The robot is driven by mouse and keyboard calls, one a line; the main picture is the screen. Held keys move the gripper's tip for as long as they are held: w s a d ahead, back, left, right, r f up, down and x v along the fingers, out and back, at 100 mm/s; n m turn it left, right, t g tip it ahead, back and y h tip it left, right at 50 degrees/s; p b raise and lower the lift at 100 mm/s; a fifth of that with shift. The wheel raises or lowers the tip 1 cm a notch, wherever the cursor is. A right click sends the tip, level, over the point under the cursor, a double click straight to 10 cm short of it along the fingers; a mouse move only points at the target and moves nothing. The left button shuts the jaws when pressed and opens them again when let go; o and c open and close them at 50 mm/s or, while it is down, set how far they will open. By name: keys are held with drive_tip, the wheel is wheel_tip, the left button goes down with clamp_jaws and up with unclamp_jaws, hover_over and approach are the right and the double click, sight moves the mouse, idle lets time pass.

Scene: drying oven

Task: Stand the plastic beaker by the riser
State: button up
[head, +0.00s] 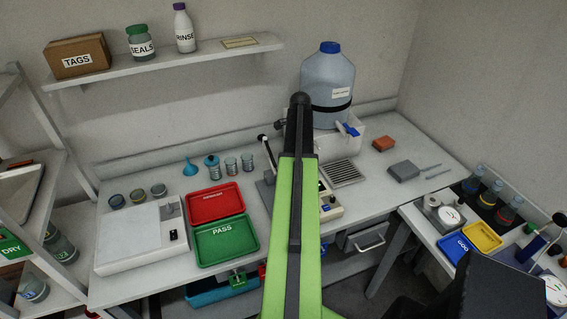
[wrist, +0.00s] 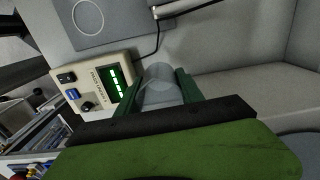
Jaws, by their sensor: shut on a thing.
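In the wrist view my gripper (wrist: 157,95) has its green fingers closed on a clear, pale cylindrical vessel, which looks like the plastic beaker (wrist: 158,84). Its lower part is hidden by the gripper body, and I cannot tell whether it touches anything. A beige device with a green display (wrist: 95,82) is close beyond it. In the head view my green arm covers the gripper and the beaker. A white block under the large blue-capped carboy (head: 328,85) looks like the riser (head: 352,138); it stands at the back of the bench, right of my arm.
A red tray (head: 215,204) and a green PASS tray (head: 227,240) lie left of my arm. Small glass beakers (head: 247,163) and a blue funnel (head: 190,169) stand behind them. A drain grille (head: 343,173), orange block (head: 384,143) and grey box (head: 403,171) lie to the right, with bare bench between.

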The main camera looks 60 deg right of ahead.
drive_tip(key=w+d, duration=0.6)
drive_tip(key=w, duration=0.5)
wheel_tip(320, 180, down, 10)
drive_tip(key=b, duration=1)
drive_tip(key=shift+s+a+f, duration=0.1)
drive_tip(key=shift+s+f, duration=0.05)
drive_tip(key=o, duration=1.4)
wheel_tip(320, 180, up, 13)
drive_tip(key=p, duration=1.2)
drive_tip(key=shift+f, duration=0.2)
